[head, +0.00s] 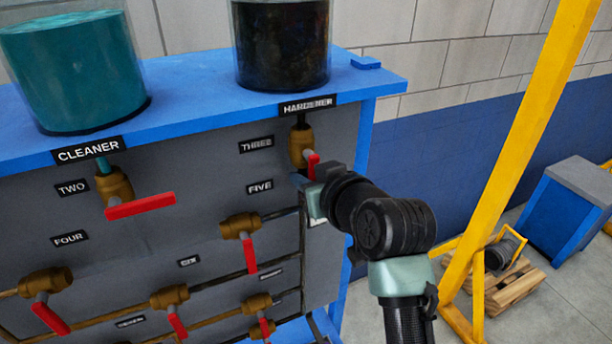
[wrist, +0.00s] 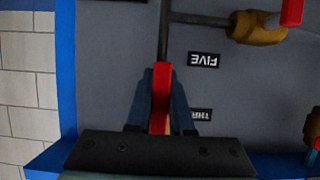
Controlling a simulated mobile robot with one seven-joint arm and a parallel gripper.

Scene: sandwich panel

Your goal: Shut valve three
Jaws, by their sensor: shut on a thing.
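Valve three has a brass body (head: 300,143) below the HARDENER tank, beside the THREE label (head: 256,145) in the head view. Its red handle (head: 312,166) points down, and my arm hides its lower part. My gripper (head: 306,185) is at this handle. In the wrist view, which is upside down, the red handle (wrist: 161,88) lies between the two fingers of my gripper (wrist: 161,75), which are shut on it. The handle there runs roughly in line with the vertical pipe (wrist: 164,30). The valve body is mostly hidden behind my gripper.
Valve five (head: 240,225) sits below left, its red handle hanging down. Valve two (head: 115,185) has its handle roughly level. Several more valves and pipes fill the lower panel. A blue frame post (head: 364,135) stands right of valve three; a yellow post (head: 520,130) stands farther right.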

